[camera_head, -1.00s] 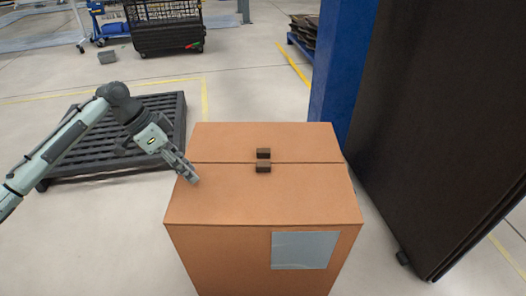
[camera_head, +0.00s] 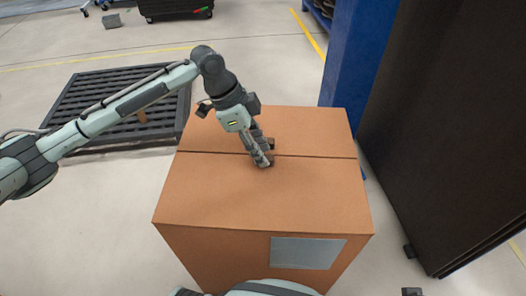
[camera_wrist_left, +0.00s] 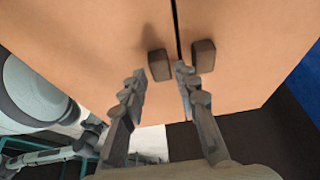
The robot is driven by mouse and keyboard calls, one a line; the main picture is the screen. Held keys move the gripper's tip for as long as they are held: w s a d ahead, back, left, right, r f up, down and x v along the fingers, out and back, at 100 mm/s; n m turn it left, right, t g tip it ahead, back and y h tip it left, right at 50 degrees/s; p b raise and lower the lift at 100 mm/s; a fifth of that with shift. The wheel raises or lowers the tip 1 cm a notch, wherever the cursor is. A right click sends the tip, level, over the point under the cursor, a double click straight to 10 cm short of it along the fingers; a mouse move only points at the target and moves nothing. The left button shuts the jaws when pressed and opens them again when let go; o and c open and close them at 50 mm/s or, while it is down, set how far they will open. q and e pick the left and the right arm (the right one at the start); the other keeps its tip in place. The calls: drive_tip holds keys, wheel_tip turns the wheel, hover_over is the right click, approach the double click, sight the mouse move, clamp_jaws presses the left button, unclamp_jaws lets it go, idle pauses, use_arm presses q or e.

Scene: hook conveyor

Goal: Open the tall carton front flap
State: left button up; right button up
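The tall carton (camera_head: 200,200) stands closed in front of me, with a pale grey patch on its near side. A seam across its top divides the front flap (camera_head: 300,195) from the back flap (camera_head: 315,130). Each flap has a dark knob by the seam. In the left wrist view, the front flap's knob (camera_wrist_left: 159,65) sits between my open left fingers (camera_wrist_left: 159,72); contact is unclear. The back flap's knob (camera_wrist_left: 203,57) is outside them. In the head view, my left gripper (camera_head: 263,161) points down at the seam and hides the front knob. My right gripper is not clearly shown.
A dark pallet (camera_head: 90,95) lies on the floor at the left. A blue pillar (camera_head: 350,60) and a tall dark panel (camera_head: 430,120) stand close on the right. A dark cart (camera_head: 175,8) is far back.

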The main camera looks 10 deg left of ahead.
use_arm(q)
drive_tip(key=shift+d+f, duration=0.25)
drive_tip(key=shift+f, duration=0.4)
drive_tip(key=shift+w, duration=0.1)
clamp_jaws()
